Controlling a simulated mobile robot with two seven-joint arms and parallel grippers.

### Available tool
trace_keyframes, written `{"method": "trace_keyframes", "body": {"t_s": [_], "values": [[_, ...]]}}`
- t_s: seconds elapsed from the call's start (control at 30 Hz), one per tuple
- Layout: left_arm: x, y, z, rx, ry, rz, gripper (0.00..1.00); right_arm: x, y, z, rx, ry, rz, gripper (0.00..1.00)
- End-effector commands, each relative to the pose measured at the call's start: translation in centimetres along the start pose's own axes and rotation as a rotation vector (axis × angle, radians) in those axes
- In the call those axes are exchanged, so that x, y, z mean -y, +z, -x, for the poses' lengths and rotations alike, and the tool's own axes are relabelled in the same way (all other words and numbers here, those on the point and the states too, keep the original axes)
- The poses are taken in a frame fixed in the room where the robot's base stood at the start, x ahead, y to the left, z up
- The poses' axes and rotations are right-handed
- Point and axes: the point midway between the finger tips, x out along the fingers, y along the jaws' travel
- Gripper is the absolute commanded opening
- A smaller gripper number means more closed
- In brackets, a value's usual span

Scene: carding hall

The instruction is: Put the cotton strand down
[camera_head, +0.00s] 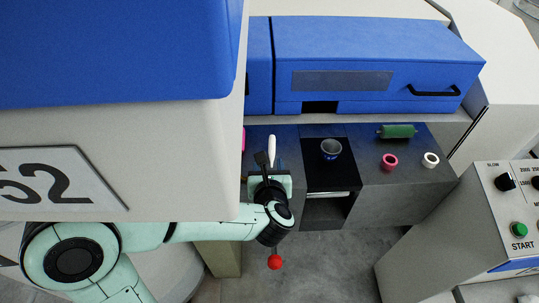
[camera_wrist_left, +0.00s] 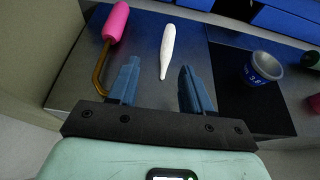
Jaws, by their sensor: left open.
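The white cotton strand (camera_head: 271,150) is a slim, tapered piece on the dark bench top, near its left end. In the left wrist view the strand (camera_wrist_left: 167,50) appears to lie on the surface, just beyond and between the fingers, with a visible gap to each. My left gripper (camera_head: 266,163) is over the front of the bench, close to the near end of the strand. In the left wrist view its two blue fingers (camera_wrist_left: 158,78) are spread apart with nothing between them. My right gripper is not in view.
A pink-handled tool (camera_wrist_left: 117,20) with a brass hook lies left of the strand. A blue-grey cup (camera_head: 331,149) stands to the right on a black section. Further right are a green roll (camera_head: 397,131), a pink ring (camera_head: 389,161) and a white ring (camera_head: 430,160). A blue cover (camera_head: 375,65) rises behind.

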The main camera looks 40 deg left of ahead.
Motion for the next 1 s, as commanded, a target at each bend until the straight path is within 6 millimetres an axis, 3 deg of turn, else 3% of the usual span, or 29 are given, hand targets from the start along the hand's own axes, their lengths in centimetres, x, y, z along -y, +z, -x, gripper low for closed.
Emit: {"method": "trace_keyframes", "body": {"t_s": [0.1, 0.3, 1.0], "values": [[0.0, 0.1, 2.4, 0.001, -0.004, 0.000, 0.49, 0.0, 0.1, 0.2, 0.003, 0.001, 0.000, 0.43], [0.0, 0.1, 4.4, 0.000, -0.001, 0.000, 0.49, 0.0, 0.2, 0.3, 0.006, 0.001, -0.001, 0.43], [0.0, 0.0, 4.7, 0.000, 0.000, 0.000, 0.49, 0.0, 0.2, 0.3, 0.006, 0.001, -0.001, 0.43]]}}
